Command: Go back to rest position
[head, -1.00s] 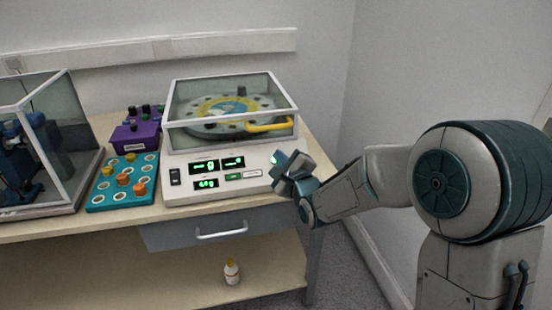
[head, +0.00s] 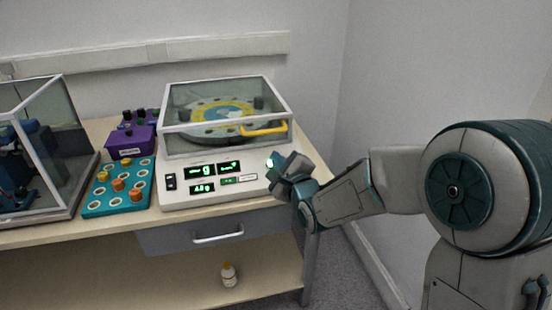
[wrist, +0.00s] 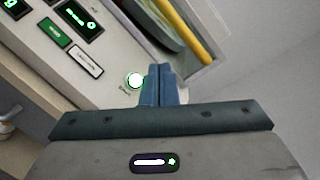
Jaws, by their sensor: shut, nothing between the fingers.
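The white calibration machine (head: 215,197) stands at the right end of the bench, with lit green displays and a clear lid over a rotor. My gripper (head: 275,170) is at the right end of its front panel. In the wrist view my gripper (wrist: 156,86) has its blue fingers together, with nothing between them. A round lit button (wrist: 134,80) is just left of the fingertips. I cannot tell whether they touch the panel.
A teal tray (head: 132,172) with orange and yellow knobs and a purple rack (head: 128,142) stand left of the machine. A glass-sided case (head: 80,150) is at far left. A drawer (head: 165,239) and a small bottle (head: 229,276) are below. A wall rises to the right.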

